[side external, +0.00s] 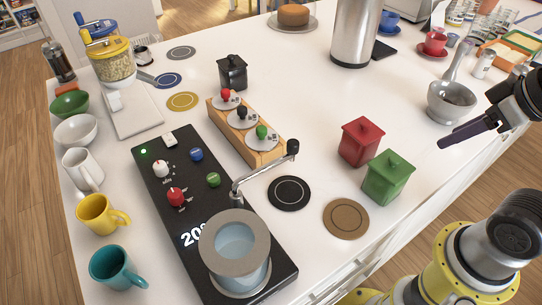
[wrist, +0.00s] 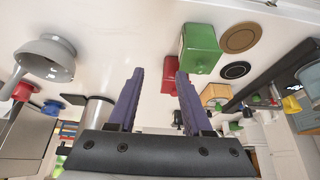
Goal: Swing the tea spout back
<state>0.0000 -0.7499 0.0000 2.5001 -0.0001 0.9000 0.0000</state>
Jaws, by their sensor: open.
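The tea spout (side external: 262,166) is a thin metal arm with a dark knob (side external: 293,147) at its outer end. It rises from a bent post beside the grey-rimmed glass vessel (side external: 234,240) and points up and right in the side view, away from the vessel. The vessel stands on the front end of the black control panel (side external: 170,215). My gripper (side external: 441,144) is at the right, above the counter, well apart from the spout. In the wrist view its two purple fingers (wrist: 160,74) are spread with nothing between them. I cannot make out the spout clearly there.
A red canister (side external: 361,142) and a green canister (side external: 388,178) stand between my gripper and the spout. A grey mortar (side external: 450,102) is close to my gripper. Black (side external: 289,193) and brown (side external: 346,218) coasters lie flat. A wooden rack (side external: 270,155) stands behind the spout.

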